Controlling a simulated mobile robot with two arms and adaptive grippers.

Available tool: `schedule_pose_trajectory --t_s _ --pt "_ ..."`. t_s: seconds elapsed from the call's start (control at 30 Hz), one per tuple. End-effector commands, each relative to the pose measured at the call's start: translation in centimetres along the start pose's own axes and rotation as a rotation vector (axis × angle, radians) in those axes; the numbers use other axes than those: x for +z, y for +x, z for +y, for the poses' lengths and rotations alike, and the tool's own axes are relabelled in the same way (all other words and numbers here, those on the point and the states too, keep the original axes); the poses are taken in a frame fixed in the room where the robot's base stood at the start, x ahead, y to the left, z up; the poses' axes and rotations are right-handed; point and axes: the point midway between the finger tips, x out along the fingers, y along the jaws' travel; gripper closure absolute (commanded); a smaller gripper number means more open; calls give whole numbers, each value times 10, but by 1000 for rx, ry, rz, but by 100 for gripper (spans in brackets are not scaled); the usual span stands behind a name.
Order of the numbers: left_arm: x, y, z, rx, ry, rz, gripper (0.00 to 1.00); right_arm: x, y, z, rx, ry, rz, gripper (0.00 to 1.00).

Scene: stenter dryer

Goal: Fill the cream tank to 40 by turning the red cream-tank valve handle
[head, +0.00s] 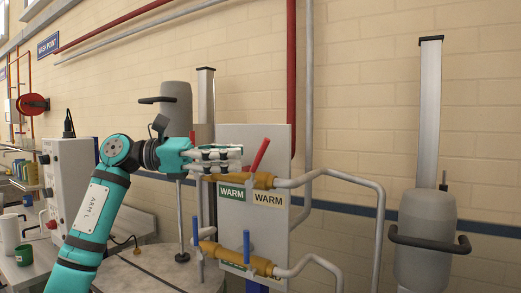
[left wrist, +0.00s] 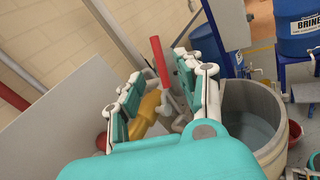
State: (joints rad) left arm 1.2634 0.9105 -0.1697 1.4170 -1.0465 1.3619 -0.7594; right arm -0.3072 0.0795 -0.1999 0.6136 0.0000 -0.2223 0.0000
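The red valve handle (head: 260,154) slants up to the right from a brass valve (head: 263,181) beside the cream "WARM" label (head: 268,198). My left gripper (head: 241,156) reaches in from the left, just left of the handle. In the left wrist view the red handle (left wrist: 160,60) stands between the two spread fingers of my left gripper (left wrist: 158,76), and no clear contact shows. An open round tank (left wrist: 278,104) with a pale rim and greyish liquid inside is at the right of that view; whether it is the cream tank I cannot tell. No level reading is legible. My right gripper is out of view.
A lower brass valve (head: 258,263) has a blue handle (head: 246,246); another blue handle (head: 195,231) stands to its left. Grey pipes (head: 378,205) bend right of the valve panel (head: 282,139). A blue "BRINE" drum (left wrist: 300,32) stands at the upper right of the wrist view.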

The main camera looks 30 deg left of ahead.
Motion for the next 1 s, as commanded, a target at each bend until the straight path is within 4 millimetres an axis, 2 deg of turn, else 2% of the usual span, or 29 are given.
schedule_pose_trajectory --t_s 0.03,0.13,0.3,0.47,0.7,0.77,1.0 --pt "2 12 0 -4 -1 -1 63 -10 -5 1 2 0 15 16" --pt "2 30 0 -3 -2 -2 63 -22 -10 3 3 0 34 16" --pt "1 51 0 -2 -1 0 63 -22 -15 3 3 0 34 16" --pt "0 59 0 1 -1 -1 63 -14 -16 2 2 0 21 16" --pt "0 60 0 1 -1 -1 63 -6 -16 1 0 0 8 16" --pt "0 60 0 1 -1 -1 68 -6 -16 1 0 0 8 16" --pt "0 59 0 1 -1 -1 100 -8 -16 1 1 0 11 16"
